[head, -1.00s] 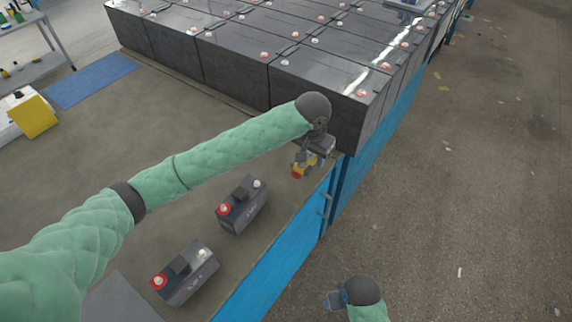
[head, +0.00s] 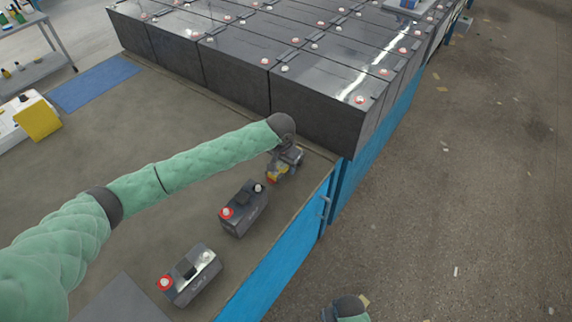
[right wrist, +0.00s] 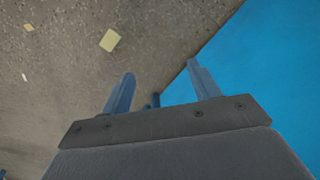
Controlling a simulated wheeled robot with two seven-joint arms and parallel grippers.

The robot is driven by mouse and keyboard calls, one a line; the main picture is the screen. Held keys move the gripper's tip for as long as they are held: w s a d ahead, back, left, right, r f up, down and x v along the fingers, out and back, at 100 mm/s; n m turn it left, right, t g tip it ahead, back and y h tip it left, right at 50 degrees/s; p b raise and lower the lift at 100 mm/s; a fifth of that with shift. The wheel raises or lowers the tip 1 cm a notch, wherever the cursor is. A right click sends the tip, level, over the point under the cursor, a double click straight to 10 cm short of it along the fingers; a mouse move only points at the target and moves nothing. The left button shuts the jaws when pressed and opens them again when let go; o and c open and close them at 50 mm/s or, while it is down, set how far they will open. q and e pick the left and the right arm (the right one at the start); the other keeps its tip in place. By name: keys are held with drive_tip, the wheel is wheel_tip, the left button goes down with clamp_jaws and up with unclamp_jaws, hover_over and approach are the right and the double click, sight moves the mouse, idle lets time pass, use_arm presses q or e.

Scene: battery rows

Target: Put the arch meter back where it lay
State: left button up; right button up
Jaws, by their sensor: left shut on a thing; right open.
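My left gripper (head: 284,166) is shut on a small yellow and red thing, which I take to be the arch meter (head: 272,175). The gripper covers part of the meter. It is low over the brown bench top (head: 130,180), just behind the farther of two loose grey batteries (head: 243,210). I cannot tell whether the meter touches the bench or that battery. My right gripper (right wrist: 160,85) is open and empty in the right wrist view, over the floor beside the blue bench side. In the head view only a bit of it shows at the bottom edge.
A second loose battery (head: 190,275) stands nearer. A block of large dark batteries (head: 320,110) fills the back of the bench. The blue side panel (head: 275,250) marks the bench's right edge. A blue mat (head: 95,83) and a yellow box (head: 38,122) are at left. The bench's middle is clear.

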use_arm(q)
drive_tip(key=shift+f, duration=0.45)
use_arm(e)
drive_tip(key=shift+s+d+f, duration=0.15)
drive_tip(key=shift+s+f, duration=0.05)
drive_tip(key=shift+f, duration=0.45)
use_arm(q)
drive_tip(key=o, duration=1.2)
drive_tip(key=shift+f, duration=0.1)
use_arm(e)
drive_tip(key=shift+s+f, duration=0.1)
drive_tip(key=shift+f, duration=0.1)
use_arm(q)
drive_tip(key=shift+r, duration=0.25)
drive_tip(key=r, duration=0.4)
drive_tip(key=s+r+b, duration=0.1)
drive_tip(key=r, duration=0.2)
drive_tip(key=a+r+b, duration=0.1)
drive_tip(key=r, duration=0.3)
drive_tip(key=shift+s+r, duration=0.2)
drive_tip(key=shift+r, duration=0.1)
use_arm(e)
wheel_tip(320, 180, up, 10)
drive_tip(key=w+a, duration=0.1)
drive_tip(key=w, duration=0.1)
use_arm(q)
drive_tip(key=shift+r, duration=0.1)
use_arm(e)
drive_tip(key=shift+a, duration=0.1)
